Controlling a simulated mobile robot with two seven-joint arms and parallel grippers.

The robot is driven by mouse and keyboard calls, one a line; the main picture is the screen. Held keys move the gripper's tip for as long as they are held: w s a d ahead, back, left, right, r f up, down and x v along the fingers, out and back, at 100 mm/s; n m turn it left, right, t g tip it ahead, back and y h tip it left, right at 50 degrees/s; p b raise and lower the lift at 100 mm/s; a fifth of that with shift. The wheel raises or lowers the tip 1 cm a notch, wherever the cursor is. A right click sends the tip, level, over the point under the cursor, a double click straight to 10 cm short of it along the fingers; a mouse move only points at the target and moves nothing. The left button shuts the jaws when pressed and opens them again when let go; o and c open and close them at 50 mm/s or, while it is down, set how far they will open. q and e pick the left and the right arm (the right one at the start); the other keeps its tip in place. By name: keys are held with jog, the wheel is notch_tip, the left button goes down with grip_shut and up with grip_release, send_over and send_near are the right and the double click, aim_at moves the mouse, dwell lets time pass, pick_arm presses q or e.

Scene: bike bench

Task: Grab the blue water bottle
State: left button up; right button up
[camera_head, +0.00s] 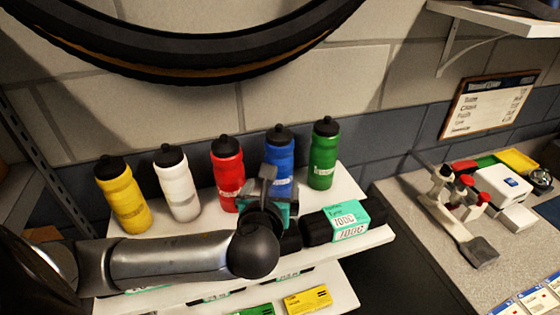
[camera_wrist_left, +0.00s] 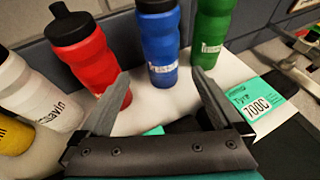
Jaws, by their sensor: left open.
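The blue water bottle (camera_head: 280,160) with a black cap stands upright on the white shelf, between the red and green bottles. In the left wrist view the blue bottle (camera_wrist_left: 161,45) stands beyond the fingertips, between their directions. My left gripper (camera_head: 267,180) is in front of the blue bottle and hides part of it. Its two fingers are apart and empty in the left wrist view (camera_wrist_left: 158,90). I see no contact with the bottle. My right gripper is not in view.
Red (camera_head: 227,172), green (camera_head: 323,155), white (camera_head: 177,184) and yellow (camera_head: 122,195) bottles stand in the same row. Black tyre packs with teal labels (camera_head: 350,220) lie at the front of the shelf (camera_head: 345,184). A grey workbench (camera_head: 425,225) is at right.

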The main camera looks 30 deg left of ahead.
aim_at(279, 167)
pick_arm(q)
jog(key=x, duration=1.1)
jog(key=shift+w+r, duration=0.2)
jog(key=shift+w, duration=0.2)
jog(key=shift+w+a+f, duration=0.25)
jog(key=shift+w+a, duration=0.05)
jog(key=shift+w, duration=0.25)
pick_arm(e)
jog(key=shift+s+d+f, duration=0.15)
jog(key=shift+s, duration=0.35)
pick_arm(q)
jog(key=c, duration=1.1)
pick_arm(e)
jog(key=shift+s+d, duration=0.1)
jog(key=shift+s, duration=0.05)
